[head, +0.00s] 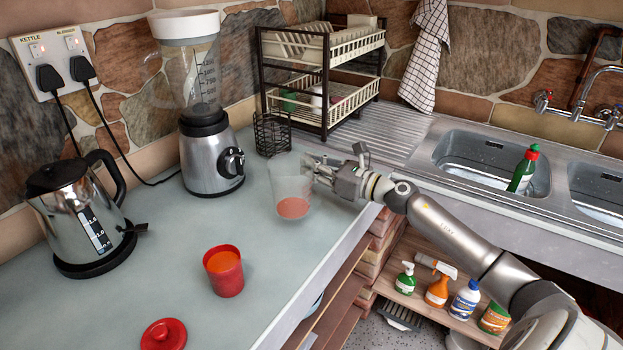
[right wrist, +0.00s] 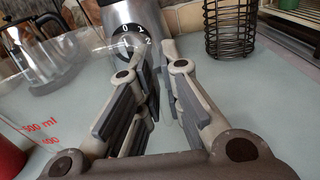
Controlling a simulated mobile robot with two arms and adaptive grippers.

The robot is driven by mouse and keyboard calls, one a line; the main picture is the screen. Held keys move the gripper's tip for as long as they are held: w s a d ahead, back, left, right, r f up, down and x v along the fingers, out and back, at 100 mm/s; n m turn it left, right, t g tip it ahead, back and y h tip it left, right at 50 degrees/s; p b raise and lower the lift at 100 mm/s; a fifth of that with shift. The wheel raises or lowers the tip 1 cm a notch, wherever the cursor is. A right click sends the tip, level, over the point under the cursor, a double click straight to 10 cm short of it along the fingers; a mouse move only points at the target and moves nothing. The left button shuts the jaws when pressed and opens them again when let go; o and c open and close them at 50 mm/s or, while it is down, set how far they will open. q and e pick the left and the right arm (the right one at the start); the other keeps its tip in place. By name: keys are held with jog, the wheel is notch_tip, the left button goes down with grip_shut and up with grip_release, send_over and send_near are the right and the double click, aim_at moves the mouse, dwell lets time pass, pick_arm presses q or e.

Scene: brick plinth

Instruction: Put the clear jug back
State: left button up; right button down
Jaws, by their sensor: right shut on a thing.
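The clear jug (head: 290,178) is upright over the worktop near the front edge, right of the blender. Some reddish content shows at its bottom. My right gripper (head: 320,172) is shut on the jug at its right side; the exact part gripped is hard to make out. In the right wrist view, the jug's see-through wall with red volume marks (right wrist: 45,125) is left of my gripper (right wrist: 160,75). I cannot tell whether the jug's base touches the worktop. My left gripper is not in view.
A blender (head: 208,140) and kettle (head: 80,215) stand at the left. A red cup (head: 224,272) and red lid (head: 164,335) are in front. A black wire holder (head: 271,134) and dish rack (head: 325,70) stand behind. The sink (head: 480,165) is right.

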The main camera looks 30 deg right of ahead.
jog(key=shift+w+f, duration=0.3)
jog(key=shift+f, duration=0.25)
notch_tip(320, 180, down, 2)
jog(key=shift+f, duration=0.25)
jog(key=shift+f, duration=0.2)
jog(key=c, duration=1.6)
grip_release()
jog(key=shift+r, duration=0.1)
